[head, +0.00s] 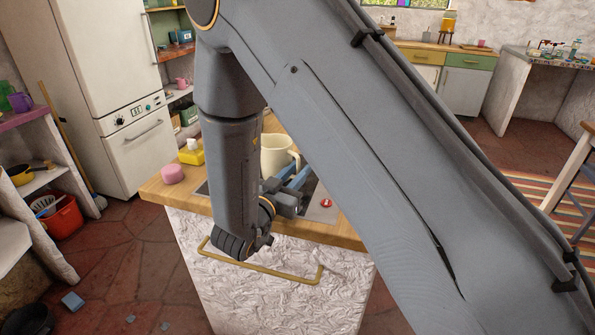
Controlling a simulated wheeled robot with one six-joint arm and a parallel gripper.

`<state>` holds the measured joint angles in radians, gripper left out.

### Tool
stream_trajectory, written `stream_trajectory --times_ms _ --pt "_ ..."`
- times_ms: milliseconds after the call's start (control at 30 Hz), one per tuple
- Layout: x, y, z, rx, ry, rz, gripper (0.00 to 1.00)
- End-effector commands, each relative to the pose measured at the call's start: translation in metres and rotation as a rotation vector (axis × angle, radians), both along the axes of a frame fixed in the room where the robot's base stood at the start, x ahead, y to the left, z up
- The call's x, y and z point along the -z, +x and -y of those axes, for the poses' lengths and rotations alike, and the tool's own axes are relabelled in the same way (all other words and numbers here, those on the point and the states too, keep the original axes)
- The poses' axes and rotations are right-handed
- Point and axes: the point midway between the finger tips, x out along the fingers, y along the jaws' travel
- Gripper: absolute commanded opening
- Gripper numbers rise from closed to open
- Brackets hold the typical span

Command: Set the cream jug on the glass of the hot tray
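The cream jug (276,157) stands upright at the middle of the counter, its handle on the right side. My arm hides part of its left side. The hot tray (322,208) lies on the counter, with dark glass and a grey strip bearing a red knob. My arm and gripper cover much of it. I cannot tell whether the jug's base rests on the glass. My gripper (301,178) is low over the tray, its blue fingers pointing up and right beside the jug's lower right. Whether the fingers touch the jug or its handle is unclear.
A pink round object (172,173) and a yellow box with a white top (191,152) stand on the wooden counter (155,190) to the left. A brass rail (290,276) runs along the counter's front. My arm blocks the view to the right.

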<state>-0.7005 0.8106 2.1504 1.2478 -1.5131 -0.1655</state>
Motion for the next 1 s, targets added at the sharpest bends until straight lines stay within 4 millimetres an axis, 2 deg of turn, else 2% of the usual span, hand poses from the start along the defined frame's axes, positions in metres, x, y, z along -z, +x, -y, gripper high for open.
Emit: stream_trajectory --times_ms 367,467,800,1000 --pt "-0.003 0.0 0.0 0.0 0.001 0.001 0.27" --pt "-0.003 -0.007 -0.005 -0.003 0.0 0.0 0.27" --pt "-0.002 -0.063 -0.04 -0.006 0.0 0.0 0.27" --pt "-0.003 -0.089 -0.055 -0.003 0.001 0.001 0.27"
